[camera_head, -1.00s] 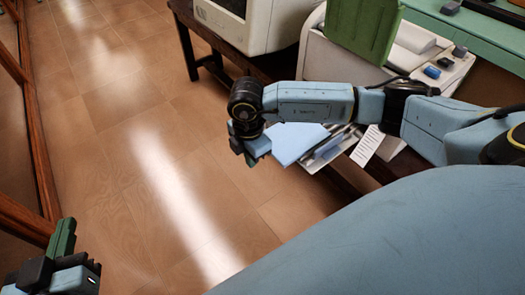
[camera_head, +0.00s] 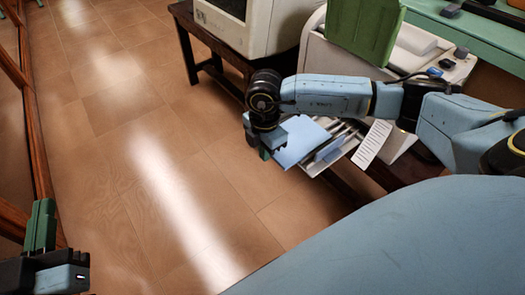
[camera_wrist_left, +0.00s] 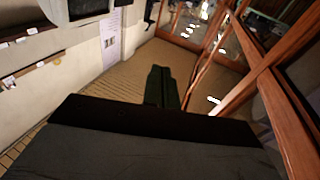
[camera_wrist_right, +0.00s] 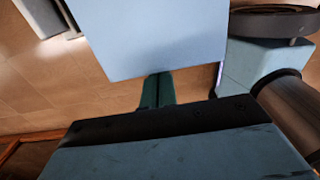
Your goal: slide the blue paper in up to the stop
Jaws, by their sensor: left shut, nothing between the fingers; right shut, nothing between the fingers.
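The blue paper (camera_head: 302,141) lies flat at the end of an open tray (camera_head: 335,147), its near-left end beyond the tray. It also shows in the right wrist view (camera_wrist_right: 155,35), filling the upper middle. My right gripper (camera_head: 266,153) is shut and empty at the paper's left end. In the right wrist view its green fingers (camera_wrist_right: 158,90) reach the paper's edge; I cannot tell whether they touch. The stop is not distinguishable. My left gripper (camera_head: 42,222) is shut and empty, far left over the floor; its fingers (camera_wrist_left: 161,86) show in the left wrist view.
A white printed sheet (camera_head: 373,143) lies right of the tray. A beige machine (camera_head: 335,55) with a raised green panel (camera_head: 365,27) stands behind my right arm. A monitor-like case (camera_head: 245,25) stands on a dark table. Wood-framed glass lines the left; the floor between is clear.

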